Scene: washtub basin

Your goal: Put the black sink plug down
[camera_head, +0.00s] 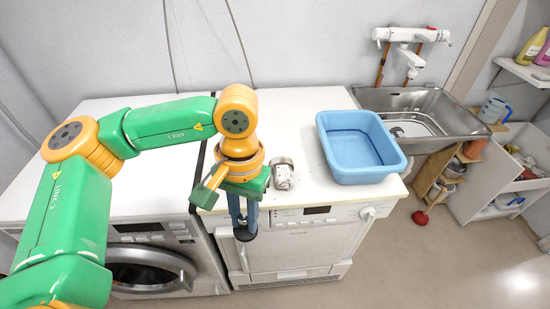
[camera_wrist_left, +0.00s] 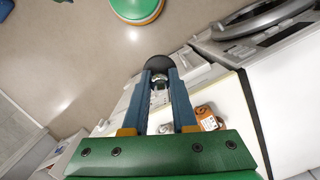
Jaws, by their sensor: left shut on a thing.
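My left gripper (camera_head: 243,222) points down in front of the white machines' top edge, in the head view. It is shut on the black sink plug (camera_head: 244,235), which shows as a dark round piece at the fingertips. In the left wrist view the plug (camera_wrist_left: 159,64) is a dark disc between the ends of the blue fingers (camera_wrist_left: 160,78). The plug is held in the air, apart from the worktop. My right gripper is not in either view.
A blue basin (camera_head: 360,147) sits farther right, beside a steel sink (camera_head: 425,110). Free white surface lies behind the can. A red plunger (camera_head: 420,217) is on the floor.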

